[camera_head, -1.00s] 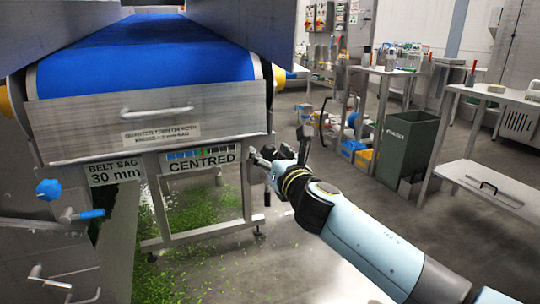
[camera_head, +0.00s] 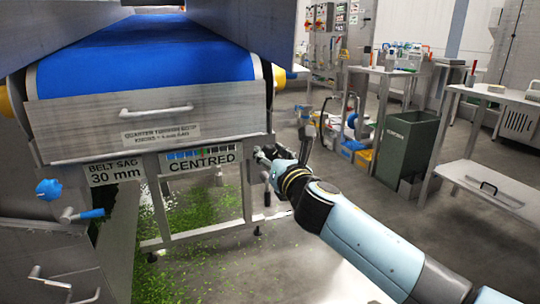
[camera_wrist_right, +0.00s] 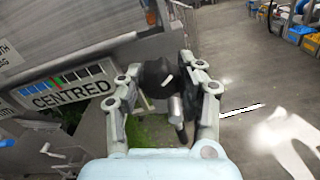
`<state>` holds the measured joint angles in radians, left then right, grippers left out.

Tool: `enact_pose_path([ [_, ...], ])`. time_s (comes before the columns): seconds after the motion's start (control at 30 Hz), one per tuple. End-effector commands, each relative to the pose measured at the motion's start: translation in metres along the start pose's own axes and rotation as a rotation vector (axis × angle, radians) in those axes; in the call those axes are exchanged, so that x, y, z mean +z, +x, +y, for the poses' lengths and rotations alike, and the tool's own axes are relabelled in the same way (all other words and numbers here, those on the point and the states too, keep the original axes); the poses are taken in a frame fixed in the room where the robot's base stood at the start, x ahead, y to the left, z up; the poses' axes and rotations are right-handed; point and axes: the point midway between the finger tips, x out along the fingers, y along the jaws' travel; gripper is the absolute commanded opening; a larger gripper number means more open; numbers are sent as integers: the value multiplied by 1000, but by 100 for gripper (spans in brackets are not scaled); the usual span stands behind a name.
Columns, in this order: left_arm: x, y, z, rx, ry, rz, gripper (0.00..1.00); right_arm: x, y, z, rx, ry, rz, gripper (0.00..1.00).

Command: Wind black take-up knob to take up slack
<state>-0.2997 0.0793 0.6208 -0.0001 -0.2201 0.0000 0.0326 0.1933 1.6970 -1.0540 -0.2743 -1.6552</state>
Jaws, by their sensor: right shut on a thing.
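The black take-up knob (camera_wrist_right: 158,76) shows in the right wrist view, between the two fingers of my right gripper (camera_wrist_right: 162,92). A white mark and a grey handle stub show on it. The fingers are shut on the knob from both sides. In the head view my right gripper (camera_head: 266,158) is at the right front corner of the conveyor frame, and it mostly hides the knob. The blue belt (camera_head: 150,55) runs above. The signs on the frame read "BELT SAG 30 mm" (camera_head: 115,172) and "CENTRED" (camera_head: 202,160). My left gripper is not in view.
A blue knob (camera_head: 48,189) and a blue-handled lever (camera_head: 88,214) are at the left. Green scraps (camera_head: 200,210) lie on the floor under the conveyor. A green bin (camera_head: 405,140) and steel tables (camera_head: 500,180) stand at the right, with open floor between.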

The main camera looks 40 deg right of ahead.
Motion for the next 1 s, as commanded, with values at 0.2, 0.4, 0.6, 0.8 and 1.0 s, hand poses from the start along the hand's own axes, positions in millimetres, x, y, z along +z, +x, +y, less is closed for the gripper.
enact_pose_path([
  [0.2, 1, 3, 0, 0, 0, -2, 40, -1, 0, 0, -1, 128, 0, 5],
  [0.4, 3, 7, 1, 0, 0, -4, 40, -1, 0, 0, -1, 307, 0, 5],
  [0.6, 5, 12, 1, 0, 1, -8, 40, -2, 0, 0, -1, 498, 1, 5],
  [0.8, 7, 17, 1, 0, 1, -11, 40, -2, 0, 0, 0, 688, 0, 5],
  [1.0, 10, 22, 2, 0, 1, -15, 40, -2, 0, 0, -2, 879, 1, 5],
])
